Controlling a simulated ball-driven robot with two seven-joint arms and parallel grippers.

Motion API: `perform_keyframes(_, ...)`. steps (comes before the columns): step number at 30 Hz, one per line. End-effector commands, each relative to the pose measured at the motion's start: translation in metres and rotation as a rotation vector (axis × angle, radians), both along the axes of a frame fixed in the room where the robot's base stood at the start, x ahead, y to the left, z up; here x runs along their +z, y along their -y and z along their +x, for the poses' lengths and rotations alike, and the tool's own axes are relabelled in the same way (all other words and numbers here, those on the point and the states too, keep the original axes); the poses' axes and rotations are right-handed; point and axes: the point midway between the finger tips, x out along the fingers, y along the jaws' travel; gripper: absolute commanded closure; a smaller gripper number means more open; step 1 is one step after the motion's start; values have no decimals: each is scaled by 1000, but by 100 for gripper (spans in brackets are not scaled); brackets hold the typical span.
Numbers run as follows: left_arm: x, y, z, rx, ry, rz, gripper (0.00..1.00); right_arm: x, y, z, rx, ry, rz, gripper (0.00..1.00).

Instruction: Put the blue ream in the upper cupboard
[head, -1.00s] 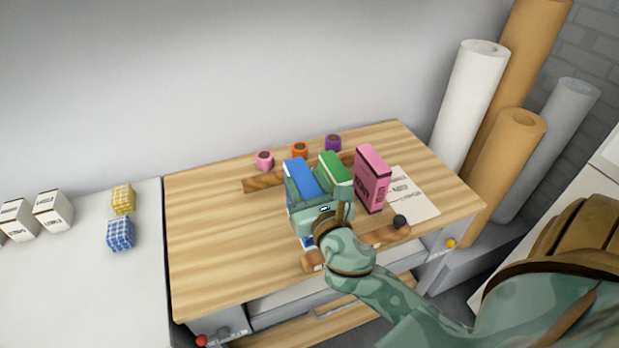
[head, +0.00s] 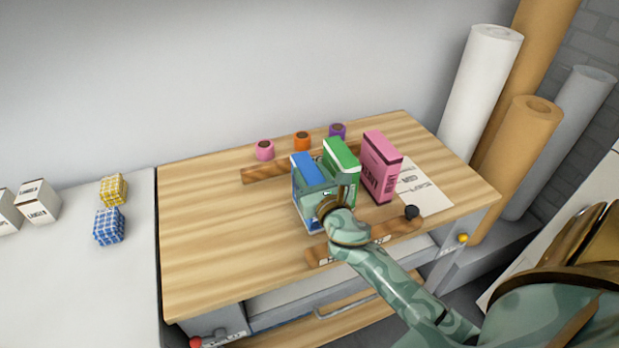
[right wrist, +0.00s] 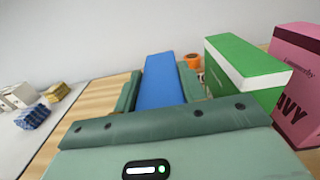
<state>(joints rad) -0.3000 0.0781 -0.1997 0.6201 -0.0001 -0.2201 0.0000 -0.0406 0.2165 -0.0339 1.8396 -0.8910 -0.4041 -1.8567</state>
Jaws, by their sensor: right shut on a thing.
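The blue ream (head: 303,165) stands upright near the front of the wooden bench, left of the green ream (head: 342,152). My right gripper (head: 313,184) reaches it from the front and is shut on it. In the right wrist view the blue ream (right wrist: 163,82) sits between the two green fingers (right wrist: 160,92). The palm and fingers hide part of the ream. I cannot tell whether its base touches the bench. The upper cupboard and my left gripper are not in view.
A pink ream (head: 381,168) stands right of the green one. A wooden strip with a black knob (head: 412,212) lies along the front edge. Tape rolls (head: 302,141) stand behind. The bench's left half (head: 215,220) is clear. Tall paper rolls (head: 482,90) stand at right.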

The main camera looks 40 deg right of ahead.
Motion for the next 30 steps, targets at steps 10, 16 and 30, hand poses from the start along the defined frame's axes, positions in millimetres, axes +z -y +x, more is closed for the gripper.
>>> perform_keyframes(10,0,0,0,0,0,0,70,-1,0,0,0,-1,1,48)
perform_keyframes(16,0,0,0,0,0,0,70,-1,0,0,0,-1,0,37)
perform_keyframes(30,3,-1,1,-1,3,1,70,0,-14,-57,1,-5,1,37)
